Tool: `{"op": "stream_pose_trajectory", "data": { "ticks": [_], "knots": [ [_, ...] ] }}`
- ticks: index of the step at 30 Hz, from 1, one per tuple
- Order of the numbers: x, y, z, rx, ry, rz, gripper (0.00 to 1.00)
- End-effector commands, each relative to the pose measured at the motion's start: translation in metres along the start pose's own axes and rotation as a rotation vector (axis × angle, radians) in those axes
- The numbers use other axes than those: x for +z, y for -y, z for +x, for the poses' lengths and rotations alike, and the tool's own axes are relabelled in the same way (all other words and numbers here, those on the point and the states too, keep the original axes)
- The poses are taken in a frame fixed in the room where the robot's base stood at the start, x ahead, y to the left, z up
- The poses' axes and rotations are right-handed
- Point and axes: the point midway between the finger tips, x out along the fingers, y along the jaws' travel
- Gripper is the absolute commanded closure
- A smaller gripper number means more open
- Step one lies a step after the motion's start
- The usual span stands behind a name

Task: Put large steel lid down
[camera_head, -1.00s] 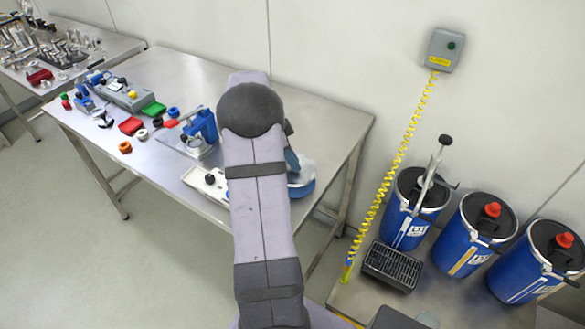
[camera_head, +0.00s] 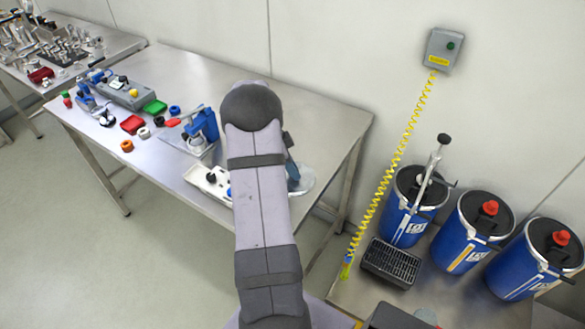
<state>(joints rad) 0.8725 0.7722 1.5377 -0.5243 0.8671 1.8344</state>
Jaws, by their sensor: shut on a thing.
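A round, pale, shiny disc (camera_head: 304,180), which looks like the large steel lid, shows at the right part of the near table. My arm hides its left part. I cannot tell whether it touches the table top or is held just above it. My gripper (camera_head: 292,170) is mostly hidden behind my own arm; only a small blue-grey part shows, at the disc. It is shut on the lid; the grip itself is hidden.
A white tray (camera_head: 212,182) lies left of my arm on the steel table (camera_head: 330,130). A blue device (camera_head: 203,128) stands behind it. Coloured small parts lie further left. Blue drums (camera_head: 470,240) and a black grate (camera_head: 390,262) stand at right. The table's back right is clear.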

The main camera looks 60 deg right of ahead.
Motion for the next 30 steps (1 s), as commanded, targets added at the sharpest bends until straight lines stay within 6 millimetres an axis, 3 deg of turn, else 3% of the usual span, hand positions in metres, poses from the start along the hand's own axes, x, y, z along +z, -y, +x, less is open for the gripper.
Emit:
{"op": "stream_pose_trajectory", "data": {
  "ticks": [2, 3, 5, 20, 30],
  "knots": [
    [0.001, 0.000, 0.003, -0.001, 0.000, 0.000, 1.00],
    [0.001, 0.000, 0.002, 0.000, 0.000, 0.000, 0.75],
    [0.001, 0.000, 0.001, 0.000, 0.000, 0.000, 0.64],
    [0.000, 0.001, -0.007, -0.003, 0.000, 0.001, 0.64],
    [0.001, 0.001, -0.061, -0.006, 0.000, 0.000, 0.64]
  ]
}}
